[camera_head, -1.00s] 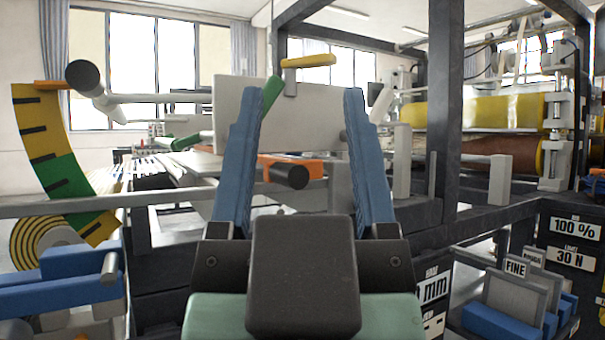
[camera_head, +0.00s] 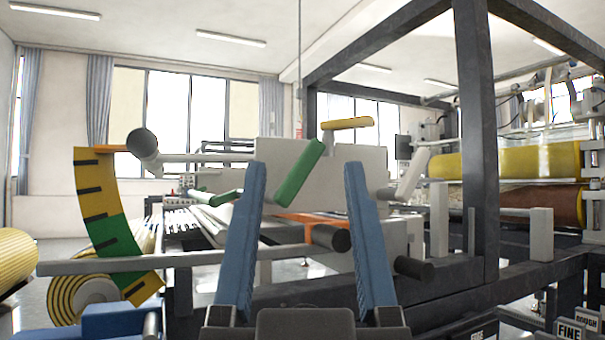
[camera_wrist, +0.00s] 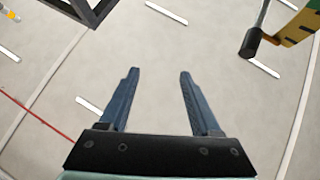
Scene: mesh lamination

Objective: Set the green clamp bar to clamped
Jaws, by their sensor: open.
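A green bar (camera_head: 300,172) slants across the face of a pale grey plate (camera_head: 272,152) in the head view. A second, smaller green bar (camera_head: 226,198) lies lower left; I cannot tell for sure which is the clamp bar. My gripper (camera_head: 306,168) has two blue fingers, open and empty, pointing up in the picture. The larger green bar appears between the fingertips, but the gripper looks nearer the camera and apart from it. In the wrist view the open gripper (camera_wrist: 159,73) has nothing between its fingers, and no green bar is clearly seen there.
A yellow handle (camera_head: 347,123) sits above the plate. A black-ended roller (camera_head: 331,237) sticks out behind the fingers. A yellow-green curved scale (camera_head: 112,225) stands left, a dark frame post (camera_head: 475,130) right. A dark handle end (camera_wrist: 250,42) shows top right in the wrist view.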

